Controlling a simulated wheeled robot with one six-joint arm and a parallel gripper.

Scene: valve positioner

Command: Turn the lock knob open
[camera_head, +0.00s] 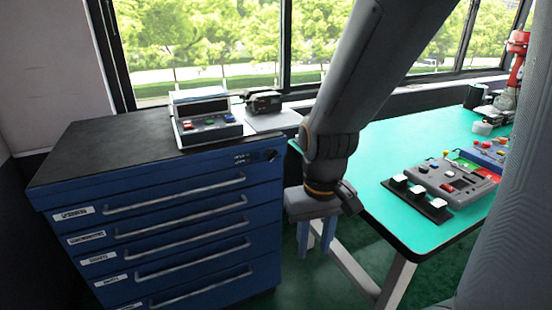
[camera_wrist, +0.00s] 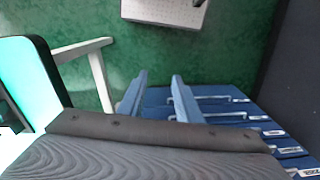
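A blue drawer cabinet (camera_head: 160,215) with a black top stands at the left. A small dark fitting (camera_head: 271,155) sits at the upper right of its front, beside small markings. It may be the lock knob, but it is too small to tell its shape or its turn position. My gripper (camera_head: 320,246) points down in front of the cabinet's right side, to the right of and below that fitting. Its two blue fingers are apart with nothing between them, also in the wrist view (camera_wrist: 158,82). There, the blue drawers (camera_wrist: 225,108) show beyond the fingers; no knob is recognizable.
A green-topped table (camera_head: 385,225) stands to the right, holding a grey control box (camera_head: 452,182) and a black strip with white blocks (camera_head: 419,196). A device with coloured buttons (camera_head: 205,118) rests on the cabinet. Green floor (camera_wrist: 190,50) is open below.

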